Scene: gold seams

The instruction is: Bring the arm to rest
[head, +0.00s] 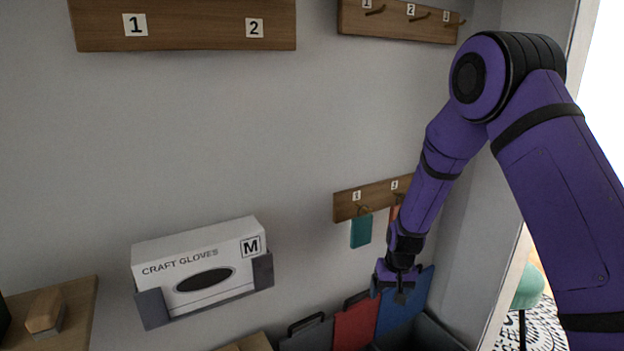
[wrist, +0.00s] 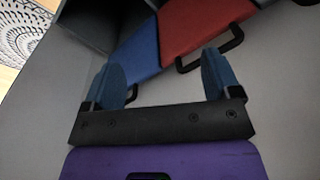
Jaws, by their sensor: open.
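My arm (head: 555,170) is purple with black bands and reaches in from the right in the head view. My gripper (head: 398,284) hangs low in front of the grey wall, near the blue and red panels. In the wrist view my gripper (wrist: 166,84) shows two blue fingers spread wide apart, with nothing between them but grey wall. It is open and empty. The fingertips point toward the blue panel and the red panel.
A blue panel (head: 418,301), a red panel (head: 354,325) and a grey one (head: 306,337) stand below. A wooden hook rail (head: 345,209) with a teal tag (head: 361,231) is close by. A craft gloves box (head: 200,265) sits in a wall holder to the left. A doorway opens right.

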